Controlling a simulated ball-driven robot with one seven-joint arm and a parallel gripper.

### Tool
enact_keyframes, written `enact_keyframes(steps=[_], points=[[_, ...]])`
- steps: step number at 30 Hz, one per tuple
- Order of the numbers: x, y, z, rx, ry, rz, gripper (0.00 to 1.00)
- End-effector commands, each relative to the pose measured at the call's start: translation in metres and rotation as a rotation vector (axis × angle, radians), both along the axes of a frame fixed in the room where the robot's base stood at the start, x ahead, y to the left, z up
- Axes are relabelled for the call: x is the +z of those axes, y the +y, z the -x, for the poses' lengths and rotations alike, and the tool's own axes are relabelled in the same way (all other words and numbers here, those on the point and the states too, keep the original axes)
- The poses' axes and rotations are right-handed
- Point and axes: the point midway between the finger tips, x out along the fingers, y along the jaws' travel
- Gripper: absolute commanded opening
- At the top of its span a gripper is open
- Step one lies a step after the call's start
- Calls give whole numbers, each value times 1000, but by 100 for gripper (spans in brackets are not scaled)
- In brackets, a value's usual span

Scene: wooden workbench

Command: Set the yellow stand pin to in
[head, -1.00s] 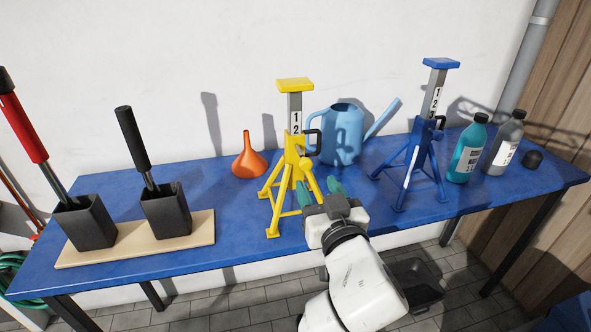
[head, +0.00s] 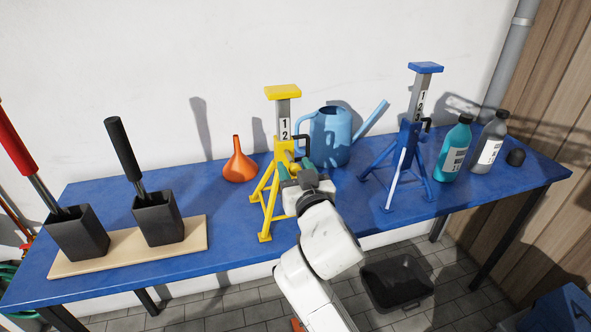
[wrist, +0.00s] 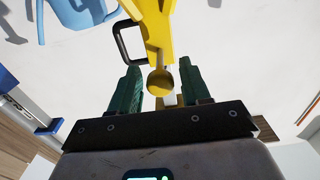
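The yellow stand (head: 284,150) stands upright on the blue workbench (head: 345,208), its post marked 1 and 2. In the wrist view, a round yellow knob (wrist: 160,81) sticks out of the stand (wrist: 158,30) toward my gripper. It looks like the pin's head. A black loop handle (wrist: 121,42) is on the stand's side; it also shows in the head view (head: 304,138). My gripper (wrist: 159,72) is open, its green fingers either side of the knob with gaps visible.
A blue stand (head: 406,150), light blue watering can (head: 331,135), teal bottle (head: 454,150) and grey bottle (head: 489,145) stand to the right. An orange funnel (head: 239,165) and a board (head: 120,250) with two black holders are left. A black crate (head: 397,283) is on the floor.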

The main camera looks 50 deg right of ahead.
Motion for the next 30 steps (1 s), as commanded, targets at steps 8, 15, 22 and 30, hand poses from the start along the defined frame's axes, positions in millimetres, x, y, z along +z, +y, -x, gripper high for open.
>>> enact_keyframes(steps=[8, 15, 22, 30], points=[[0, 0, 0, 0, 0, 0, 20], [0, 0, 0, 0, 0, 0, 0], [0, 0, 0, 0, 0, 0, 0], [0, -14, -21, -1, -3, 1, 0]])
